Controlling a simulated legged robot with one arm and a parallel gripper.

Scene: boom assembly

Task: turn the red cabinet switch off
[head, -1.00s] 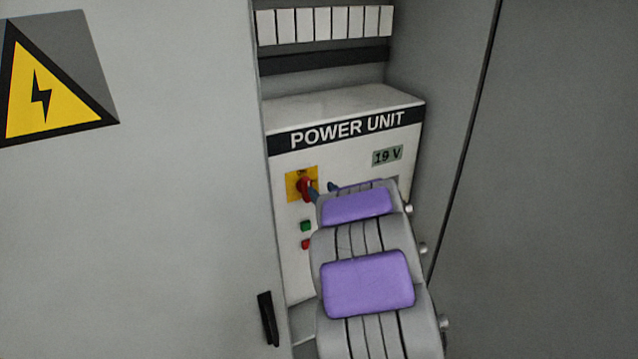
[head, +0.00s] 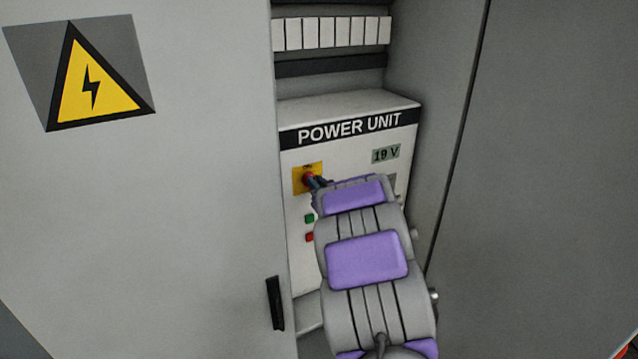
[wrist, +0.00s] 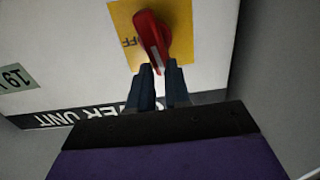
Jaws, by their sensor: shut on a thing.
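The red switch (head: 308,178) sits on a yellow plate (head: 299,184) on the front of the white power unit (head: 352,157). In the wrist view the red switch (wrist: 151,38) is a rotary handle with a pale stripe, and the yellow plate (wrist: 183,45) bears the letters OFF beside it. My gripper (head: 314,180) reaches the switch from the right in the head view. In the wrist view its two dark fingers (wrist: 158,72) are shut on the lower end of the handle, which is slightly tilted. The fingertips partly hide that end.
A green button (head: 309,219) and a red button (head: 310,237) are below the switch. A 19 V display (head: 386,154) is to the upper right. The cabinet door (head: 180,200) with a black handle (head: 275,303) is close on the left. The cabinet's side wall (head: 440,110) is on the right.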

